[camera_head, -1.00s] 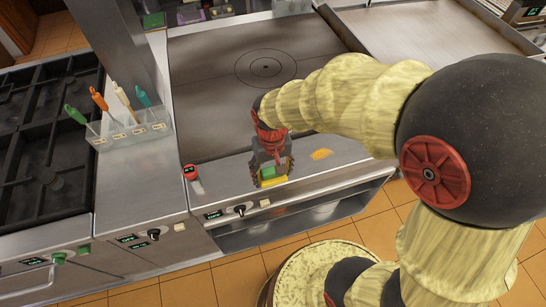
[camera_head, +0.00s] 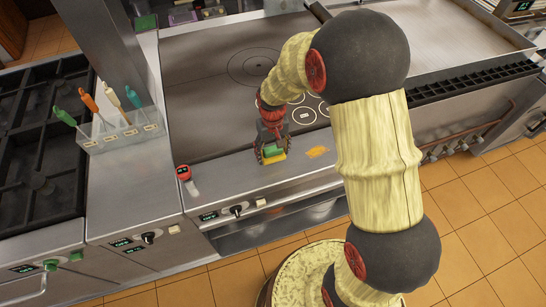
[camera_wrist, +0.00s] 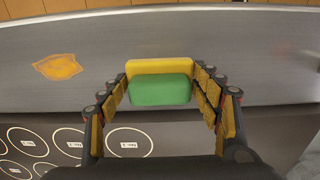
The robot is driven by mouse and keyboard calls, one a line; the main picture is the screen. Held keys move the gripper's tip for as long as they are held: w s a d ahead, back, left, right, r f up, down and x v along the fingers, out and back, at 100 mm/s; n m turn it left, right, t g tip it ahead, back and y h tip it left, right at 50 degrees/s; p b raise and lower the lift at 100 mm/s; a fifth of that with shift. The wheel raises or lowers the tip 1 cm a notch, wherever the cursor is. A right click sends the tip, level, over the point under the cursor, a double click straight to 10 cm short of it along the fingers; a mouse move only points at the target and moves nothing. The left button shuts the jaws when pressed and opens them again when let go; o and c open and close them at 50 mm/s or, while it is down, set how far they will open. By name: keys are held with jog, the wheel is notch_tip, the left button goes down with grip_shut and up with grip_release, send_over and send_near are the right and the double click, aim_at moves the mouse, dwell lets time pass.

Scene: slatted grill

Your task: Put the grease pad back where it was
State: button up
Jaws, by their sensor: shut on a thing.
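The grease pad appears to be the small block with a green layer and a yellow layer. It shows in the wrist view (camera_wrist: 160,90) between the fingers and in the head view (camera_head: 273,153). My gripper (camera_wrist: 160,95) is shut on it, with the jointed fingers on its left and right ends. In the head view my gripper (camera_head: 271,147) is over the steel front ledge (camera_head: 225,175), left of a flat orange patch (camera_head: 317,151). Whether the pad touches the ledge or hovers above it, I cannot tell.
A dark flat cooking plate (camera_head: 205,100) lies behind the ledge, with several labelled white circles (camera_head: 304,115) near its front right. A red-topped object (camera_head: 183,173) stands left on the ledge. A clear holder (camera_head: 125,132) with several coloured-handled tools stands further left.

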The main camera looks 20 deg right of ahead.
jog(key=shift+w+f+b, duration=0.1)
jog(key=shift+f+b, duration=0.2)
jog(key=shift+f, duration=1.4)
jog(key=shift+f, duration=0.1)
jog(key=o, duration=1)
notch_tip(320, 180, up, 12)
jog(key=shift+r+p, duration=0.15)
jog(key=shift+p, duration=0.75)
notch_tip(320, 180, up, 7)
jog(key=t, duration=0.1)
send_over(273, 157)
jog(key=s, duration=0.1)
jog(key=s+r+t, duration=0.3)
jog(key=s+r, duration=0.7)
jog(key=r, duration=0.1)
jog(key=s+r+t, duration=0.1)
jog(key=s+r, duration=0.2)
jog(key=s, duration=0.6)
jog(key=shift+s+d+t, duration=0.2)
jog(key=shift+d+t, duration=0.05)
jog(key=shift+t, duration=0.05)
